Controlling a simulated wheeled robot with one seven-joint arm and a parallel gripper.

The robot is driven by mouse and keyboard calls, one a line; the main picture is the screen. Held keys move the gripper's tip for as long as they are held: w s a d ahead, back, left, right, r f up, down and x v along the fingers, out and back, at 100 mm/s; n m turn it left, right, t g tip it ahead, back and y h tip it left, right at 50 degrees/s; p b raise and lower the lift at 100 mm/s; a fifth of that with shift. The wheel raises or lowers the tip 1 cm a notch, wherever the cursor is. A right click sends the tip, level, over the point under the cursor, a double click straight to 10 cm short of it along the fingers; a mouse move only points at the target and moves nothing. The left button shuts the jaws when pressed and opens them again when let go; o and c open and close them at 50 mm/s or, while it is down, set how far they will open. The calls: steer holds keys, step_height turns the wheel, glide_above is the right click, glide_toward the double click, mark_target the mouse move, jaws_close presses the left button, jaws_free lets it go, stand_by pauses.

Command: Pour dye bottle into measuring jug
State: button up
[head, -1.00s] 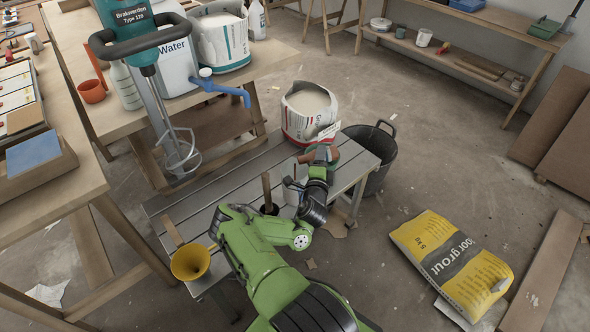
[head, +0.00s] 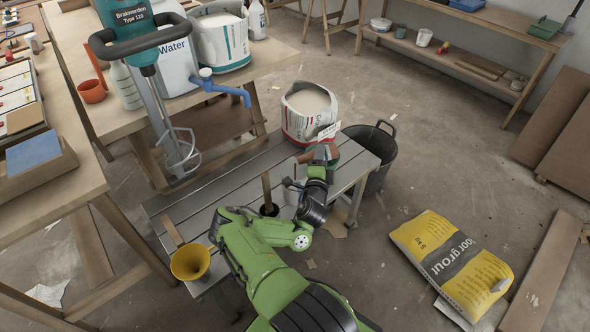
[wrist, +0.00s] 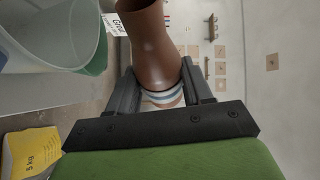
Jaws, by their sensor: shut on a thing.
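The brown dye bottle (wrist: 150,45) is between the two fingers of my gripper (wrist: 157,88) in the wrist view, which is shut on it. A blue-and-white striped band shows at its near end; its far end runs out of the top of the view. A clear container, likely the measuring jug (wrist: 45,45), is at the upper left beside the bottle, with a green part on its right side. I cannot tell whether they touch or whether anything flows. In the head view my gripper (head: 322,160) is over the slatted bench, and a small brown patch of the bottle (head: 306,156) shows.
A black bucket (head: 372,160) stands right of the bench. A grout bag (head: 450,262) lies on the floor.

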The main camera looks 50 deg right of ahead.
mark_target(312, 159)
steer(key=shift+w+a+r+n+t+h, duration=0.2)
steer(key=shift+r+n, duration=0.15)
steer(key=shift+n, duration=0.3)
steer(key=shift+w+a+r+n+t+h, duration=0.1)
steer(key=shift+a+r+n+t+h, duration=0.15)
steer(key=shift+n, duration=0.35)
steer(key=shift+w+a+r+n+t+h, duration=0.15)
steer(key=shift+r+n, duration=0.25)
steer(key=shift+n, duration=0.25)
stand_by(2.0)
steer(key=shift+w+a+r+n+t, duration=0.15)
steer(key=shift+a+r+n+t, duration=0.1)
steer(key=shift+n, duration=0.5)
steer(key=shift+w+a+r+n+t, duration=0.2)
steer(key=shift+r+n+t, duration=0.1)
steer(key=shift+n, duration=0.4)
steer(key=shift+w+a+r+n+t, duration=0.15)
steer(key=shift+r+n+t, duration=0.1)
steer(key=shift+n, duration=0.5)
stand_by(1.9)
